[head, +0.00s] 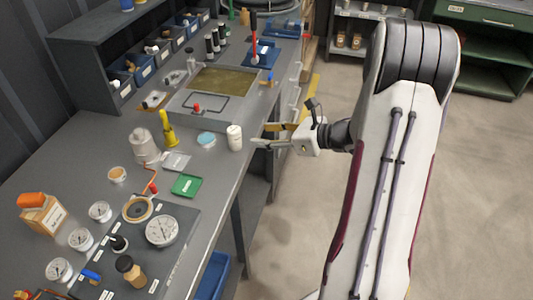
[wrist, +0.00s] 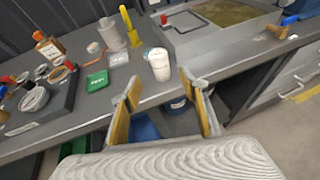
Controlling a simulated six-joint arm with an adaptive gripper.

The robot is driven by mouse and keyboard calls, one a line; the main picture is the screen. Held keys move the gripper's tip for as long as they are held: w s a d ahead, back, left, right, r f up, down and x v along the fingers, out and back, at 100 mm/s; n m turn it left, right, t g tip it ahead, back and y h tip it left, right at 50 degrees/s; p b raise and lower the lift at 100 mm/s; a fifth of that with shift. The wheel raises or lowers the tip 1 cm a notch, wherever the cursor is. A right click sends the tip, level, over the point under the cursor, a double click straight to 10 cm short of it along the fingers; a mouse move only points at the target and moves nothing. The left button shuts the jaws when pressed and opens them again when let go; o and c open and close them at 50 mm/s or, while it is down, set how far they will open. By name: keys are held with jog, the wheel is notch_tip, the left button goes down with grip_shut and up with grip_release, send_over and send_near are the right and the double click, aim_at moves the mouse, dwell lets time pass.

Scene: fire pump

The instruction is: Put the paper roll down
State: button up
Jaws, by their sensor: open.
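The white paper roll (head: 234,138) stands upright on the grey workbench near its front edge. The fingers look apart from the roll.
A framed recess (head: 222,80) lies behind the roll. The floor to the right is clear.

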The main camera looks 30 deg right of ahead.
jog(key=w+d+r+m+h, duration=0.25)
jog(key=r+m+h, duration=0.35)
jog(key=r+m, duration=0.3)
jog(key=s+a+r+m+h, duration=0.2)
jog(key=s+r+m+h, duration=0.35)
jog(key=m, duration=0.75)
jog(key=s+a+m+g+y, duration=0.1)
jog(key=s+a+m+g, duration=0.1)
jog(key=s+a+m, duration=0.4)
jog(key=s+a+m+g+y, duration=0.2)
jog(key=s+a+m, duration=0.4)
jog(key=s, duration=0.5)
jog(key=s+a+f+m+g+y, duration=0.1)
jog(key=s+a+m, duration=0.4)
jog(key=s+m, duration=0.3)
jog(key=shift+s+a+g, duration=0.4)
jog(key=shift+s, duration=0.25)
jog(key=shift+f+y, duration=0.1)
jog(key=shift+y, duration=0.15)
